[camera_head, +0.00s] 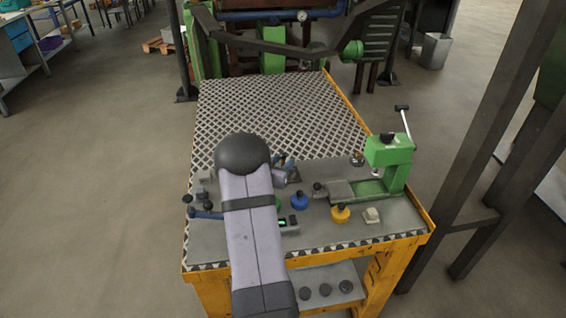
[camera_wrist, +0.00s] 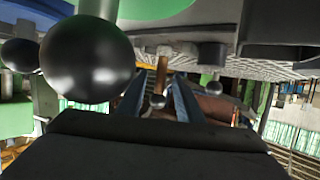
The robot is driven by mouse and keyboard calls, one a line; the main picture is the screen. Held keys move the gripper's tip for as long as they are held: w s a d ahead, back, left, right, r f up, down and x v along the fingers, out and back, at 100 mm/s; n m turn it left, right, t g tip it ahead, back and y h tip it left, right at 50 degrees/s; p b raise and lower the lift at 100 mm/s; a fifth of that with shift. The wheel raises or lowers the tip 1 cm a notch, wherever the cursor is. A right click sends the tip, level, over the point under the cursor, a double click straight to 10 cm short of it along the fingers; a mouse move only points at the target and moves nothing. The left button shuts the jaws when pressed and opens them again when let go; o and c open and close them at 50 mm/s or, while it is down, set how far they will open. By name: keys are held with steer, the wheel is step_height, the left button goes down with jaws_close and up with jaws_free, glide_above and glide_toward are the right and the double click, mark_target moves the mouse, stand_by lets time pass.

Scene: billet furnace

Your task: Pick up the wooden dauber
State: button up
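My gripper (camera_head: 286,166) is low over the bench top, just past the dark rounded end of my arm in the head view. In the wrist view my gripper (camera_wrist: 155,88) shows two blue fingers standing apart, with a gap between them. A thin brown upright piece (camera_wrist: 162,72) shows in line with that gap. It may be the wooden dauber, but I cannot tell, nor how far it is from the fingers. I cannot make out the dauber clearly in the head view, where my arm hides part of the bench.
The yellow-framed bench (camera_head: 405,243) holds a green press (camera_head: 392,165) at the right, a blue round pot (camera_head: 299,200), a yellow round pot (camera_head: 340,214) and a pale block (camera_head: 372,215). Black-knobbed levers stand at the left edge. The patterned plate (camera_head: 285,105) behind is clear.

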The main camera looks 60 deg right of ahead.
steer(key=shift+d+f, duration=0.15)
steer(key=shift+d, duration=0.25)
jaws_close()
